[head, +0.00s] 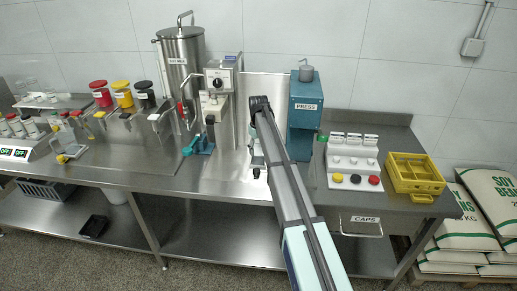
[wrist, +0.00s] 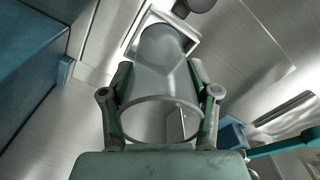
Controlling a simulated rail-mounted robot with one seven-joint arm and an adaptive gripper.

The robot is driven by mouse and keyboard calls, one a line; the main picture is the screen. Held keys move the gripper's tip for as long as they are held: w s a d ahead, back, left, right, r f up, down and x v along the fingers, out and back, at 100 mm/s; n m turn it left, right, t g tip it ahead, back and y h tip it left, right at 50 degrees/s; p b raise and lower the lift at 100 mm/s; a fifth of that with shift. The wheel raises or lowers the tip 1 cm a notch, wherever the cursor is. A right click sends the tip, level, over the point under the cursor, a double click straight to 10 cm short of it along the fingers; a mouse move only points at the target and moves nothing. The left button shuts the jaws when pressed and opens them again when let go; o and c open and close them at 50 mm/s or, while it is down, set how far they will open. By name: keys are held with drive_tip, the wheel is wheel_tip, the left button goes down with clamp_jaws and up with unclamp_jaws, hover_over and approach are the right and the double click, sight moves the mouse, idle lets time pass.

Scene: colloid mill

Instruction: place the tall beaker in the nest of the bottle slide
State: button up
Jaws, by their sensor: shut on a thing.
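The tall beaker (wrist: 160,80) is clear, and its open rim faces the camera in the wrist view. My gripper (wrist: 160,103) is shut on it, one finger on each side below the rim. The far end of the beaker appears inside the pale square frame of the bottle slide's nest (wrist: 195,39). I cannot tell whether its base rests on the nest floor or hangs just above it. In the head view my gripper (head: 262,106) is over the steel plate between the mill and the press, and my arm hides most of the beaker and nest.
The blue press (head: 305,105) stands close on the right. The mill head (head: 220,75) and a blue clamp with a green handle (head: 200,143) stand on the left. A button panel (head: 352,162) and yellow crate (head: 415,177) are further right. Front bench space is clear.

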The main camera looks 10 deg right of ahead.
drive_tip(key=shift+f, duration=0.2)
drive_tip(key=o, duration=1.2)
drive_tip(key=shift+r, duration=0.1)
wheel_tip(320, 180, up, 12)
drive_tip(key=b, duration=0.3)
drive_tip(key=shift+r, duration=0.1)
